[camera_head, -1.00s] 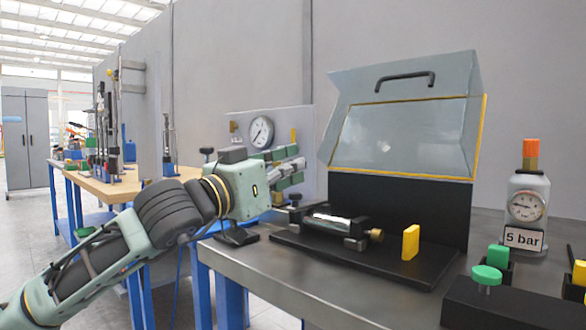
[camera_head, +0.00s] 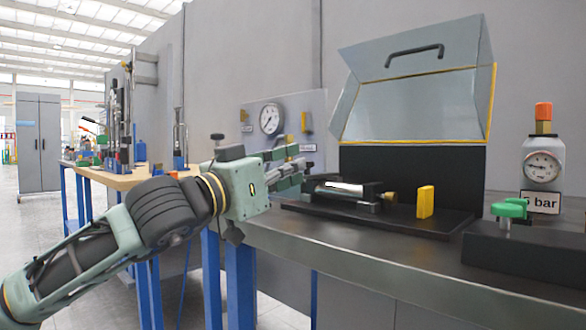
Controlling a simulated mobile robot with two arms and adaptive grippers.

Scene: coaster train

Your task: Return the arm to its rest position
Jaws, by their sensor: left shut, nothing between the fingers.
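My left arm comes in from the lower left. Its gripper (camera_head: 300,165) is shut and empty, held in front of the gauge panel, at the left end of the workbench. To its right, a metal cylinder (camera_head: 338,189) lies in a black fixture on a dark base plate (camera_head: 435,226). The gripper's fingertips look close to the cylinder's left end in the picture; whether they touch anything I cannot tell. My right gripper is not in view.
A clear cover with a black handle (camera_head: 414,50) stands open behind the fixture. A yellow block (camera_head: 425,202) stands on the base plate. A pressure gauge (camera_head: 270,119) is on the panel. A green knob (camera_head: 509,209) and a "bar" regulator (camera_head: 543,168) are at right. Another bench (camera_head: 128,181) stands left.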

